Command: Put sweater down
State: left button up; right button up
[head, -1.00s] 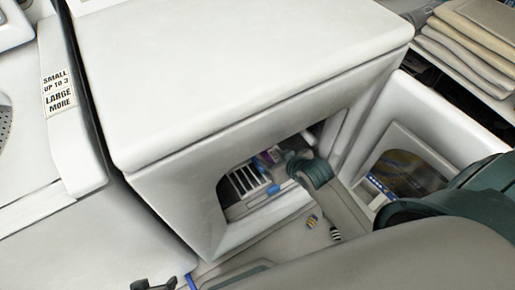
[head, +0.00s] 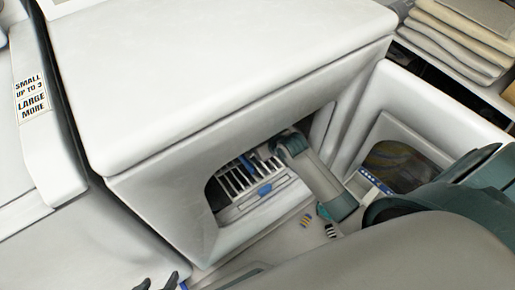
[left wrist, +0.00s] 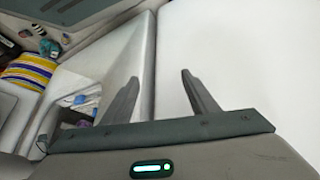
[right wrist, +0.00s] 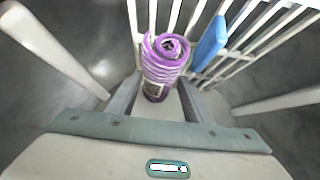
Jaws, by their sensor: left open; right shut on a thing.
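The sweater is a purple rolled bundle with a pale label (right wrist: 166,62), seen in the right wrist view. My right gripper (right wrist: 160,88) is shut on it, with one finger on each side. The bundle is just in front of the white bars of a rack (right wrist: 250,45). In the head view my right arm reaches through the opening of the white machine (head: 222,125), and its gripper and the sweater are hidden inside. My left gripper (left wrist: 155,78) is open and empty, outside the machine near its white side panel; its tips show at the bottom left of the head view (head: 157,284).
A blue piece (head: 265,189) is on the rack (head: 258,172) inside the machine. A second white machine (head: 440,100) with an opening stands at right. Folded beige cloths (head: 455,42) lie on a shelf behind it. Small striped items (head: 330,230) lie below the opening.

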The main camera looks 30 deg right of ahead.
jog(key=shift+f, duration=0.2)
notch_tip(320, 180, down, 3)
jog(key=shift+b, duration=0.5)
jog(key=shift+f, duration=0.3)
pick_arm(q)
jog(key=shift+w+d+r+t+h, duration=0.1)
jog(key=shift+d+t+h, duration=0.2)
jog(key=shift+d, duration=0.5)
pick_arm(e)
jog(key=shift+f, duration=0.1)
